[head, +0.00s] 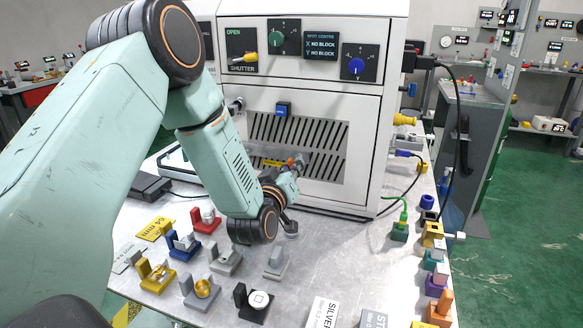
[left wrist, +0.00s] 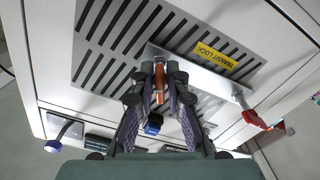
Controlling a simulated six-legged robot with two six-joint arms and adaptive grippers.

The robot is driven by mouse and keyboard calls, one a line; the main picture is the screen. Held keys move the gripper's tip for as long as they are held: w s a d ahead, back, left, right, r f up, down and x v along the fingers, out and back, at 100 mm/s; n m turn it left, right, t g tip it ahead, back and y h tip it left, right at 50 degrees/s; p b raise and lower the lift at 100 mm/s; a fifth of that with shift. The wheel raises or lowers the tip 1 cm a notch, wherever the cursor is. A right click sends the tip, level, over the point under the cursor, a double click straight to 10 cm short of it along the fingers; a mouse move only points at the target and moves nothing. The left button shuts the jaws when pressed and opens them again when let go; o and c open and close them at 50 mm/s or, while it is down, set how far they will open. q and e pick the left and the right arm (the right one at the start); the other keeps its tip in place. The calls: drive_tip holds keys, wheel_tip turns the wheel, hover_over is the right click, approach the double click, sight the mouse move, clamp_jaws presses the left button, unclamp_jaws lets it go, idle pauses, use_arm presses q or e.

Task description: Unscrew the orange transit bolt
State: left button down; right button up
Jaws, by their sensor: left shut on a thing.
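The orange transit bolt (left wrist: 159,82) shows between my left fingertips in the left wrist view, in front of the slotted lower panel of the white machine. My left gripper (left wrist: 161,72) is shut on it. In the head view the left gripper (head: 291,170) is at the panel's lower part, and the bolt is mostly hidden by it. My right gripper is not in view.
A red-handled part (left wrist: 264,121) sticks out near the plate. A blue latch (head: 283,108) is above the slots. Small coloured fixtures, including a yellow one (head: 157,275), crowd the bench below my arm. A green plug (head: 399,231) and cables are at the right.

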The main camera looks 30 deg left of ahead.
use_arm(q)
drive_tip(key=n+b, duration=0.1)
drive_tip(key=n, duration=0.1)
drive_tip(key=shift+f+n+b, duration=0.1)
drive_tip(key=shift+n+b, duration=0.7)
drive_tip(key=shift+n, duration=0.8)
